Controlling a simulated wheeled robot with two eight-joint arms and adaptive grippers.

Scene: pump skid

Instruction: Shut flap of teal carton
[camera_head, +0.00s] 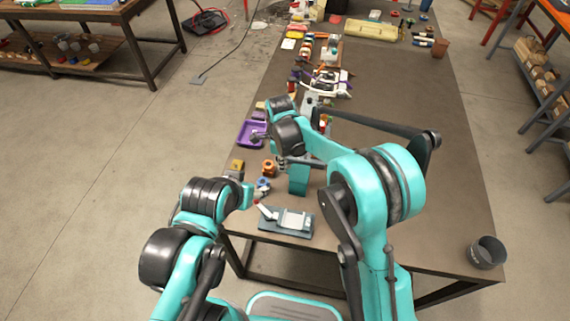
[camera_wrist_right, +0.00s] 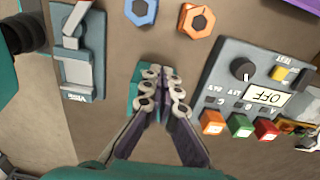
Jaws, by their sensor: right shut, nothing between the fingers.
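The teal carton (camera_head: 298,181) stands upright on the near part of the table in the head view. My right gripper (camera_head: 283,164) is at its upper end. In the right wrist view the right gripper (camera_wrist_right: 160,76) is shut and empty, and a strip of the teal carton (camera_wrist_right: 133,95) shows beside and behind its fingers. The fingers hide most of the carton's top, so I cannot tell how the flap stands or whether they touch it. My left gripper (camera_head: 257,190) is small and partly hidden near the blue nut; its fingers are unclear.
A grey vise (camera_head: 292,221) lies at the near table edge. An orange nut (camera_head: 269,168) and a blue nut (camera_wrist_right: 141,10) lie near the carton. A control box (camera_wrist_right: 225,82) with colored buttons stands close by. A dark cup (camera_head: 487,253) stands at the near right corner.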

